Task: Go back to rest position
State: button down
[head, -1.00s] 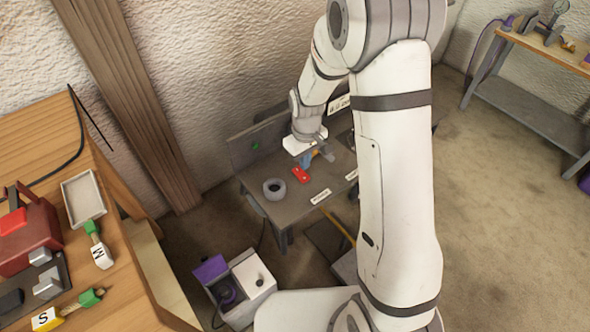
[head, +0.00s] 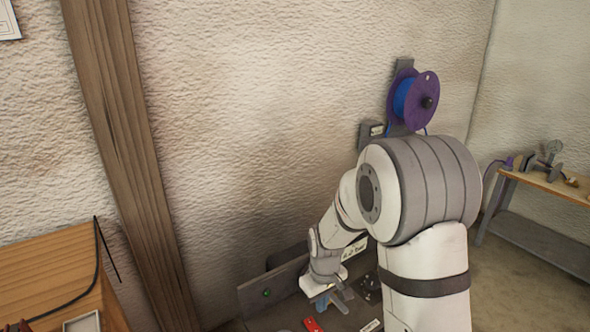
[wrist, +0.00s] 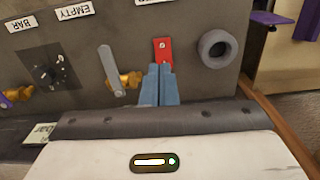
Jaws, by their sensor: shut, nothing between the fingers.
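My gripper (wrist: 158,86) shows in the wrist view with its two blue fingers together and nothing between them. The fingertips overlap the lower part of a red piece (wrist: 163,52) on the grey bench; I cannot tell whether they touch it. In the head view my arm reaches down to the bench, and the gripper (head: 322,301) is small near the bottom edge, just above the red piece (head: 312,324). The picture's lower edge cuts off most of the bench in that view.
In the wrist view a grey ring (wrist: 229,48) lies right of the red piece, and a grey lever (wrist: 109,68) and a dial (wrist: 44,73) lie left. In the head view a blue spool (head: 406,98) hangs on the wall. A wooden table (head: 50,280) stands left.

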jog(key=s+d+r+m+t+p, duration=0.1)
jog(key=s+d+r+m+p, duration=0.2)
jog(key=s+r, duration=0.7)
jog(key=s+d+r+m+t+p, duration=0.1)
jog(key=s+d+r+m+p, duration=0.2)
jog(key=s+r, duration=0.7)
notch_tip(320, 180, up, 4)
jog(key=shift+d+r, duration=0.15)
jog(key=shift+d, duration=0.85)
